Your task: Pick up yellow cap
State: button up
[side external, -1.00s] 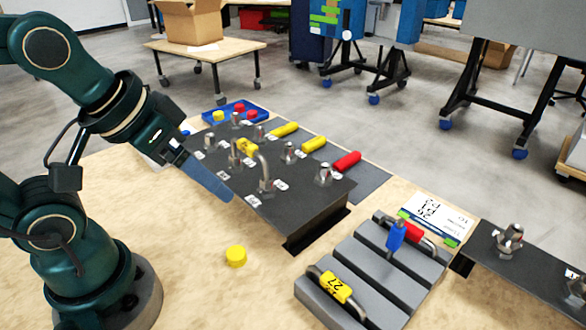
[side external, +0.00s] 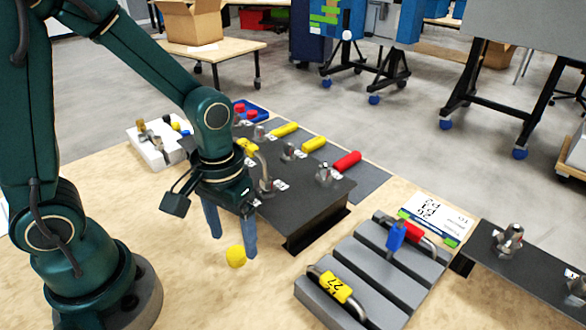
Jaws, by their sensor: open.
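The yellow cap (side external: 236,256) is a small round piece on the wooden table, left of the grey ridged block. My gripper (side external: 232,244) points down at the cap with its two blue-grey fingers apart. One finger is to the left of the cap and the other is close to its right side. I cannot tell whether a finger touches the cap. The cap looks slightly tilted.
A dark raised plate (side external: 322,212) with metal fittings stands just behind my gripper. The grey ridged block (side external: 385,262) holds a yellow-tagged part (side external: 336,287) and a red-tagged part (side external: 413,233). A white tray (side external: 150,148) lies at the back left. The table front is clear.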

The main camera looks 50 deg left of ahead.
aim_at(235, 252)
jog(key=shift+f, duration=1.6)
grip_shut()
